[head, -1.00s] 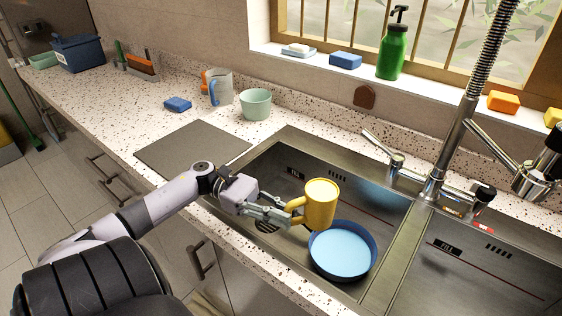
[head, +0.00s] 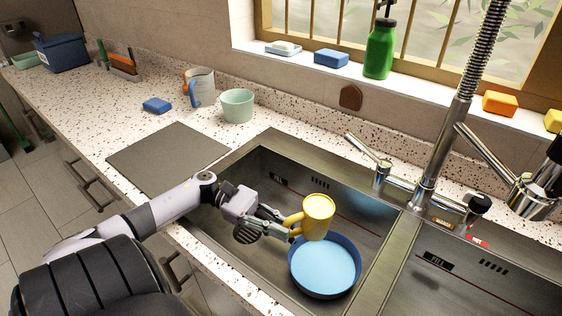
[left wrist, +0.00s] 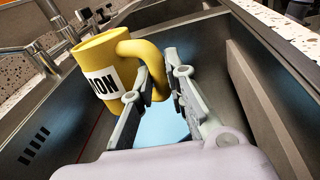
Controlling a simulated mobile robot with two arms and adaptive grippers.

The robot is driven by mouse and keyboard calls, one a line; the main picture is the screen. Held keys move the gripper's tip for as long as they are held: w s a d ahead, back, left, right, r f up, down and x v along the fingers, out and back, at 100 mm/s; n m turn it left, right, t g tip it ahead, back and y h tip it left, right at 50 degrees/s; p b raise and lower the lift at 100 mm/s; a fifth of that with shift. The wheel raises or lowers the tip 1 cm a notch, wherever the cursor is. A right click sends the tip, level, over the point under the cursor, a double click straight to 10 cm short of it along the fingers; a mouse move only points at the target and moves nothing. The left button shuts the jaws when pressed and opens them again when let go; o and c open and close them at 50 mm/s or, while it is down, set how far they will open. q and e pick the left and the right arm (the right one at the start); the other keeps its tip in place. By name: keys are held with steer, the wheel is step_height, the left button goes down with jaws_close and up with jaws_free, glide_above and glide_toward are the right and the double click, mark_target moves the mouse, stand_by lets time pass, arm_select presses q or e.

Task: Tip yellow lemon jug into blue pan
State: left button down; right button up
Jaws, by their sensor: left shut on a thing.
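The yellow lemon jug (head: 318,217) is held by its handle in my left gripper (head: 290,226), over the sink basin. In the left wrist view the jug (left wrist: 97,73) shows black lettering ending in "MON" on a white label, and my left gripper's fingers (left wrist: 157,86) close around the handle. The jug looks slightly tilted; its contents are not clear. The blue pan (head: 325,266) sits in the left sink basin below the jug, with a light blue inside. The jug overlaps the pan's far rim in the head view. Part of the pan's light blue shows between the fingers. My right gripper is not in view.
The steel sink (head: 268,160) has walls around the pan. A tall chrome faucet (head: 433,160) stands behind the divider.

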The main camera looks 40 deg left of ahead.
arm_select(q)
steer(key=shift+d+f+m+t+y+p, duration=0.1)
steer(key=shift+f+m+t+y+p, duration=0.7)
steer(key=shift+y+p, duration=2.25)
steer(key=shift+a+f+m+t+y+p, duration=0.2)
steer(key=shift+m+y+p, duration=1.3)
steer(key=shift+p, duration=2.9)
steer(key=shift+d+f+m+t+y+p, duration=0.25)
steer(key=shift+f+m+y+p, duration=0.55)
steer(key=shift+y+p, duration=2.3)
steer(key=shift+r+m+h+p, duration=0.1)
steer(key=shift+m+h+p, duration=0.2)
steer(key=shift+h+p, duration=0.3)
